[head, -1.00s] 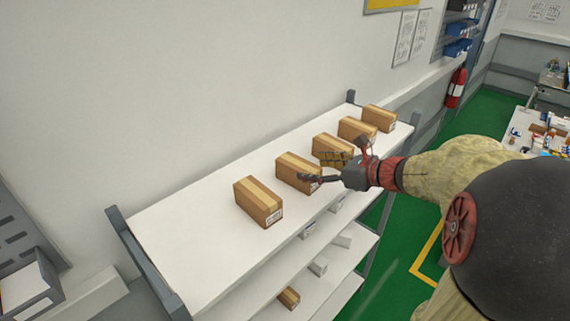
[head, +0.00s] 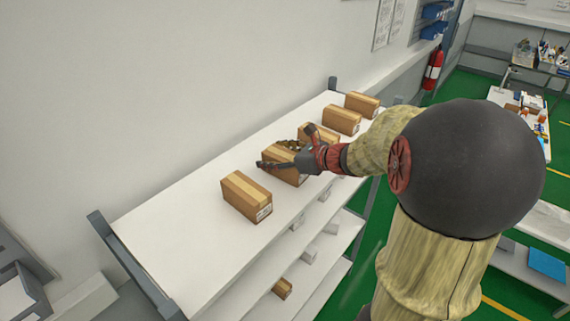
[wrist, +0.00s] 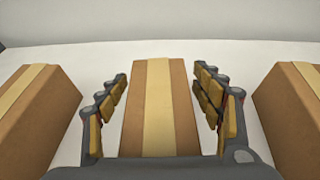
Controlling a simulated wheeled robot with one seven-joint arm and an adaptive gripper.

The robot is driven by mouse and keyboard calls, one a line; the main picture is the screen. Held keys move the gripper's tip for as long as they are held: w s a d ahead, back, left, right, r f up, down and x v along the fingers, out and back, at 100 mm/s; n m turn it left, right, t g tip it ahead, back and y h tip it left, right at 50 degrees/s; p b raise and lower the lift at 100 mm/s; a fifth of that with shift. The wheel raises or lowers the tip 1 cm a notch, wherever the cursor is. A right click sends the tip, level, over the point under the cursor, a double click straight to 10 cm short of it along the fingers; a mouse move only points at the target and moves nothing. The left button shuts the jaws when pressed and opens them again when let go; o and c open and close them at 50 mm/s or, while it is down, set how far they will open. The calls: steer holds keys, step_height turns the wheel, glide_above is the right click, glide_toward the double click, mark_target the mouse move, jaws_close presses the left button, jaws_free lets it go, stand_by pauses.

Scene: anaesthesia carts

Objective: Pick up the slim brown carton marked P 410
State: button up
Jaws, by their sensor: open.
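Several brown cartons with tan tape stand in a row on the white top shelf; their labels are too small to read, so I cannot tell which is marked P 410. My gripper (head: 277,154) is open over the second carton from the near end (head: 284,176). In the wrist view my gripper (wrist: 161,88) has one finger on each side of that carton (wrist: 159,105), with a narrow gap showing at each side. My gripper hides part of this carton in the head view.
The nearest carton (head: 247,197) stands to the left, and others (head: 341,120) stand beyond my gripper. In the wrist view, neighbouring cartons flank it at left (wrist: 35,115) and right (wrist: 295,115). A wall backs the shelf (head: 170,225). Lower shelves hold small boxes (head: 282,288).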

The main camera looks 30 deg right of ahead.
steer(key=shift+c, duration=1.4)
steer(key=c, duration=1)
